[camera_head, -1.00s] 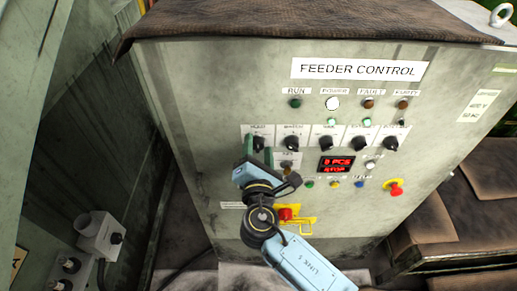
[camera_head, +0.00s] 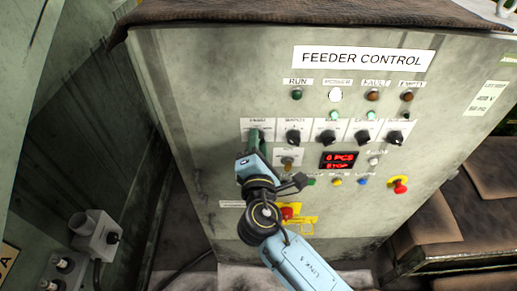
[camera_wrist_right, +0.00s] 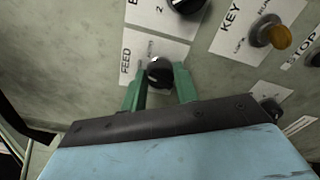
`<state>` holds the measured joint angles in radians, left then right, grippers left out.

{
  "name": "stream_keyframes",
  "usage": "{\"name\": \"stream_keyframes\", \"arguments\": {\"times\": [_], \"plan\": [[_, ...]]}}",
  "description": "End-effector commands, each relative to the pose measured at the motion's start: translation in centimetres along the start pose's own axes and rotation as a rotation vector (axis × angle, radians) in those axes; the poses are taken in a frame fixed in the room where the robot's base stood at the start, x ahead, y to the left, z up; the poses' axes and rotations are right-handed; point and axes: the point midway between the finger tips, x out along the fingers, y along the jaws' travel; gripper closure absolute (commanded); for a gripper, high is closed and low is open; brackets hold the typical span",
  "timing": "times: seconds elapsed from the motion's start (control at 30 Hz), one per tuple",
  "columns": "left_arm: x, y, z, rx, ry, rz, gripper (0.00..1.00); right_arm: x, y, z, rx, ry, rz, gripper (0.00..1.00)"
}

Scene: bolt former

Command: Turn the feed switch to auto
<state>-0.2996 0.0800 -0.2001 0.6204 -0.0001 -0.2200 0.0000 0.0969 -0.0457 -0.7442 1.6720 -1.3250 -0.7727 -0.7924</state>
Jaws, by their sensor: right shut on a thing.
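The feed switch (camera_wrist_right: 158,72) is a round black knob on a white plate marked FEED in the right wrist view. My right gripper (camera_wrist_right: 160,84) has its two green fingers on either side of this knob and is shut on it. In the head view my right gripper (camera_head: 255,138) is at the leftmost switch of the row on the feeder control cabinet (camera_head: 190,110), and its fingers hide that knob. The knob's pointer direction is too unclear to read. My left gripper is not in view.
More black selector knobs (camera_head: 329,137) line up to the right. Below are a yellow-brown key switch (camera_wrist_right: 278,37), a red display (camera_head: 339,160) and a red emergency stop knob (camera_head: 400,185). A yellow bracket with a red part (camera_head: 290,212) sits low, close to my arm.

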Motion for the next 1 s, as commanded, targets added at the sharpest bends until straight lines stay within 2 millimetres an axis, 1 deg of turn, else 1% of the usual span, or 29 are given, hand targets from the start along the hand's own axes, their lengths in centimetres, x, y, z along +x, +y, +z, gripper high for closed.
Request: {"name": "stream_keyframes", "arguments": {"times": [0.03,0.1,0.4,0.7,1.0], "plan": [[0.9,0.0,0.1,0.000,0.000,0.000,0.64,0.0,-0.3,-0.2,0.047,-0.001,0.000,0.93],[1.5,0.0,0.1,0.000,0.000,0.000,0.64,0.0,-0.4,-0.2,0.108,-0.001,-0.001,0.93],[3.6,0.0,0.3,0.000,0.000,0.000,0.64,0.0,-0.3,-0.2,0.338,-0.001,-0.001,0.93],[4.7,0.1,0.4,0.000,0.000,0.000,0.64,0.0,-0.2,-0.1,0.475,0.000,-0.001,0.93],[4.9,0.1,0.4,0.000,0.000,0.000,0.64,0.0,-0.1,-0.1,0.516,0.000,-0.001,0.93]]}}
